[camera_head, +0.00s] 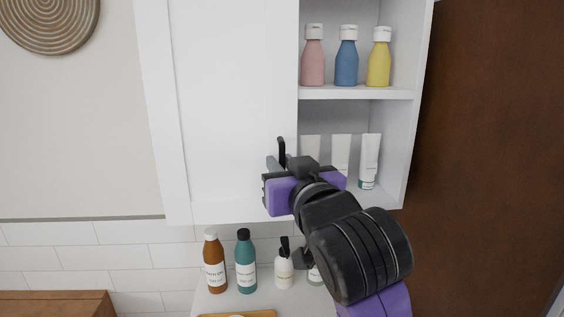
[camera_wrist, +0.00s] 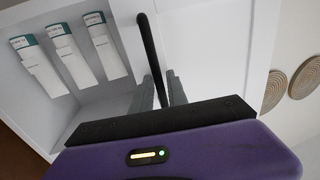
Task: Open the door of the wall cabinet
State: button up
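The white wall cabinet (camera_head: 402,150) hangs on the wall, with open shelves showing on its right side. Its white door (camera_head: 225,100) spans the left side; I cannot tell whether it stands ajar. A black bar handle (camera_head: 282,151) is near the door's lower right edge. My gripper (camera_head: 277,162) is at this handle. In the wrist view, the handle (camera_wrist: 149,45) runs between the two grey fingers (camera_wrist: 160,88), which sit close on either side of it. The fingers look shut on it. My wrist hides part of the cabinet's lower edge.
Pink (camera_head: 313,62), blue (camera_head: 346,62) and yellow (camera_head: 379,62) bottles stand on the upper shelf. White tubes (camera_head: 369,160) stand on the lower one, close to my gripper. Brown (camera_head: 214,265) and teal (camera_head: 245,265) bottles stand below. A dark brown panel (camera_head: 485,150) is at right.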

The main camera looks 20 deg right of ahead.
grip_shut()
dwell(1.4)
